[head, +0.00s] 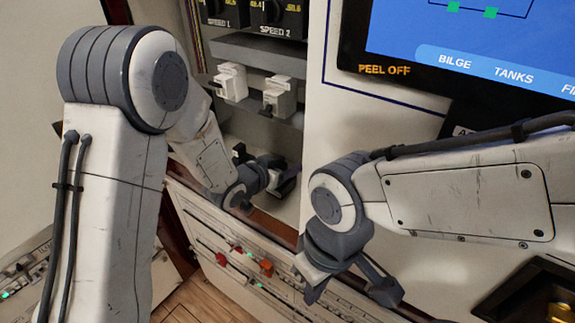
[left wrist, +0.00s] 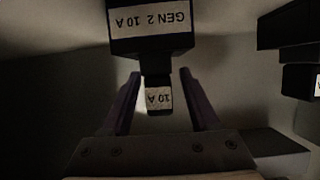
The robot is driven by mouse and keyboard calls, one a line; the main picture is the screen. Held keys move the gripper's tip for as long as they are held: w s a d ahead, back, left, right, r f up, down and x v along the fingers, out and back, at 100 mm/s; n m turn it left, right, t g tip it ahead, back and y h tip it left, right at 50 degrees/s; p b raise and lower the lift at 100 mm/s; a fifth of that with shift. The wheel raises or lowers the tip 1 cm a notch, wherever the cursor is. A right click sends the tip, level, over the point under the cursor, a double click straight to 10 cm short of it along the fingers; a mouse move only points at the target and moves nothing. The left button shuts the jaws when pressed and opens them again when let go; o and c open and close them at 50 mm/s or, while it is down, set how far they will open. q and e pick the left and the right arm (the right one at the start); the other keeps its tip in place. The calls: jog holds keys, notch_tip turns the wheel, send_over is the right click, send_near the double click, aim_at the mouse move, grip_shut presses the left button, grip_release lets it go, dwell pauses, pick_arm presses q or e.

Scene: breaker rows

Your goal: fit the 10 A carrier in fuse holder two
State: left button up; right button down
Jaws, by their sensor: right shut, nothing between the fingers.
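The 10 A carrier (left wrist: 158,98) is a small black piece with a white label, upside down in the left wrist view. It meets the black fuse holder (left wrist: 150,22) labelled GEN 2 10 A; how deep it sits I cannot tell. My left gripper (left wrist: 160,88) has its purple fingers on both sides of the carrier, with gaps visible, so it is open around it. In the head view my left gripper (head: 287,180) is inside the lower recess, and the carrier is hidden there. My right gripper (head: 348,287) is shut and empty, in front of the panel.
Two white breakers (head: 231,82) (head: 280,97) stand above the recess. A dark block shows at the right edge of the left wrist view (left wrist: 302,82). A lower panel with red switches (head: 266,266) lies below. A screen (head: 480,40) is at upper right.

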pick_arm(q)
jog(key=b+v, duration=0.1)
jog(key=v, duration=0.6)
jog(key=b+v, duration=0.2)
jog(key=b, duration=0.1)
jog(key=shift+s+f, duration=0.1)
jog(key=shift+s+a+r+b, duration=0.35)
jog(key=shift+s+a+b, duration=0.1)
jog(key=shift+b, duration=0.3)
jog(key=shift+d, duration=0.1)
